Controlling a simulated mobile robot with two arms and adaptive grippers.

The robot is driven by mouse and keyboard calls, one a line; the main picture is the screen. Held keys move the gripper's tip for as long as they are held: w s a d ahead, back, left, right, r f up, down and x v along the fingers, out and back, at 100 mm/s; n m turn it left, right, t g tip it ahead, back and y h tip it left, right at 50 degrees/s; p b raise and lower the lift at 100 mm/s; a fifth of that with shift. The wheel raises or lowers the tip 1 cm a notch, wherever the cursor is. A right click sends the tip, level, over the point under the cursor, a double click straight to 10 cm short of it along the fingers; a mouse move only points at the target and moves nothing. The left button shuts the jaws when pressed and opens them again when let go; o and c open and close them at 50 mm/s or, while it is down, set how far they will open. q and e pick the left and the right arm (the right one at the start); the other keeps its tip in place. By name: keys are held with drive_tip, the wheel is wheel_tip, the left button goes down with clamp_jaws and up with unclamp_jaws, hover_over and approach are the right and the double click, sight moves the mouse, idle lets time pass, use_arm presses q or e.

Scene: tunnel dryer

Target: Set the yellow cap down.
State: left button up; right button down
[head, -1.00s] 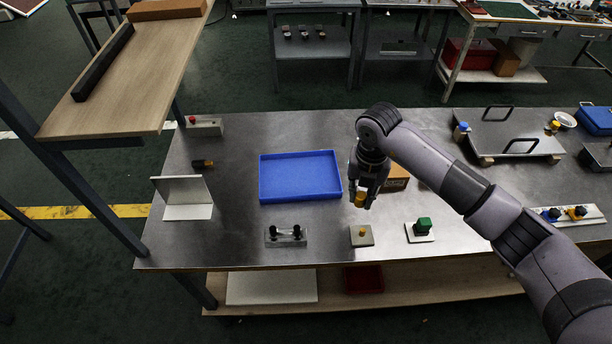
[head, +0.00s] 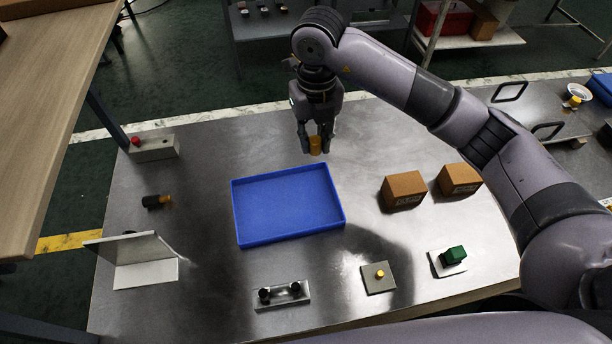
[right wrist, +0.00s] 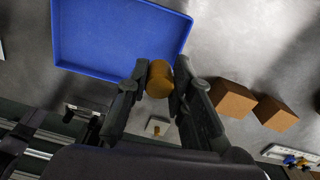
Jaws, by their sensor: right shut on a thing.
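The yellow cap (head: 315,145) is between the fingers of my right gripper (head: 317,142), which is shut on it. In the head view they show above the far right corner of the blue tray, held up off the table. In the right wrist view the cap (right wrist: 159,79) sits between the fingertips, beside the edge of the blue tray (right wrist: 120,75). The blue tray (head: 240,228) lies empty on the metal table. My left gripper is out of view.
Two brown boxes (head: 404,190) stand right of the tray. A white angled stand (head: 140,262) is at left. The metal around the tray is mostly clear.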

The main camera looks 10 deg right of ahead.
wheel_tip(320, 180, down, 5)
drive_tip(key=p, duration=0.1)
hover_over(313, 185)
wheel_tip(313, 185, down, 5)
drive_tip(key=shift+r+p, duration=0.15)
drive_tip(key=shift+p, duration=0.25)
wheel_tip(313, 185, down, 3)
drive_tip(key=shift+f+p, duration=0.2)
drive_tip(key=shift+p, duration=0.25)
drive_tip(key=shift+f, duration=0.35)
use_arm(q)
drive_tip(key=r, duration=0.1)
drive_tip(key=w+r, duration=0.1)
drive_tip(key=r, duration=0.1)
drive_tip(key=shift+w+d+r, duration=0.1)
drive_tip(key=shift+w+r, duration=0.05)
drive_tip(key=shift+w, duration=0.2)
use_arm(e)
drive_tip(key=shift+f, duration=0.15)
drive_tip(key=c, duration=1.4)
unclamp_jaws()
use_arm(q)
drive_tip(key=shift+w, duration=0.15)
